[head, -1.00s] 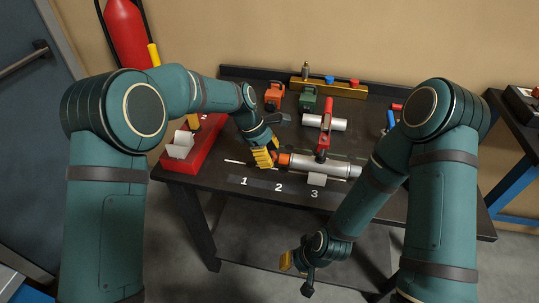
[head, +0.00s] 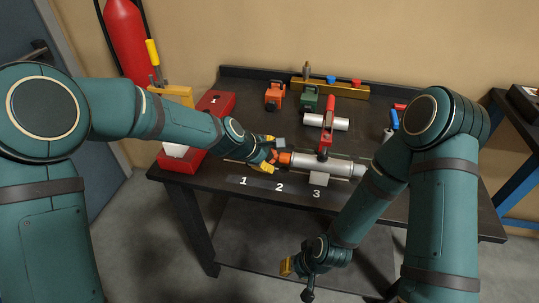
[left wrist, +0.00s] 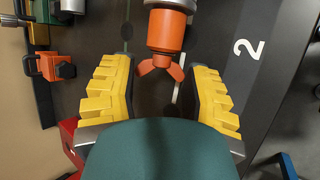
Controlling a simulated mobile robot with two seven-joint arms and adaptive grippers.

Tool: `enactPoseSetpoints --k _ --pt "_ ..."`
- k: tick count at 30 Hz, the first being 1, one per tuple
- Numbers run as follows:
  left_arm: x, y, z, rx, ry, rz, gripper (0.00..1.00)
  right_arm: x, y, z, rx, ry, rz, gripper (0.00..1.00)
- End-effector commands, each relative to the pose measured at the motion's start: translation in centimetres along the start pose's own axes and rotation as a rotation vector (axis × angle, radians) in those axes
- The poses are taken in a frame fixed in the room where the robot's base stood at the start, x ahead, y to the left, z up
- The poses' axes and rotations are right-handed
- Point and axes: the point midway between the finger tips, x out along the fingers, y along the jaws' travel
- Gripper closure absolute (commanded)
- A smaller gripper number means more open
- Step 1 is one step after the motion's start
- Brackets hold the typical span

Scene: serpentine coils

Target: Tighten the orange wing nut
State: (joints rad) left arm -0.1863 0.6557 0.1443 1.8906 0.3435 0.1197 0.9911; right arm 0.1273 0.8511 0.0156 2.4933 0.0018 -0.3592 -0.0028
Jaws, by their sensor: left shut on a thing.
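The orange wing nut (left wrist: 160,68) sits at the left end of a silver cylinder (head: 313,171), beside an orange collar (head: 285,158). The cylinder lies flat on the dark table, under a clamp with a red handle (head: 329,122). My left gripper (head: 268,155) is at the wing nut. In the head view the fingers partly hide the nut. My right gripper (head: 286,267) hangs low in front of the table; its fingers are unclear.
White numbers 1, 2 and 3 mark the table's front strip (head: 262,183). A red box (head: 215,103) stands at the left. An orange block (head: 274,96), a green block (head: 309,99) and a yellow rack (head: 345,91) stand at the back. Floor before the table is clear.

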Motion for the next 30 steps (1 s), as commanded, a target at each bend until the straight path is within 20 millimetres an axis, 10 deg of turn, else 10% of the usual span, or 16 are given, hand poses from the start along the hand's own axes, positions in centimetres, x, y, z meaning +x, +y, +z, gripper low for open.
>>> enactPoseSetpoints --k 14,15,17,30 --pt "0.06 -0.13 -0.11 0.004 0.001 0.010 0.86 0.02 0.01 0.01 0.000 0.000 0.000 0.66" --pt "0.07 -0.13 -0.10 0.003 0.000 0.010 0.37 0.02 0.01 0.01 0.000 0.000 0.000 0.66" --pt "0.06 -0.12 -0.10 0.003 0.000 0.010 0.16 0.02 0.01 0.01 0.000 0.000 0.000 0.66" --pt "-0.76 0.02 -0.05 0.004 0.000 0.013 0.15 0.01 0.00 0.01 0.000 0.000 0.000 0.66"
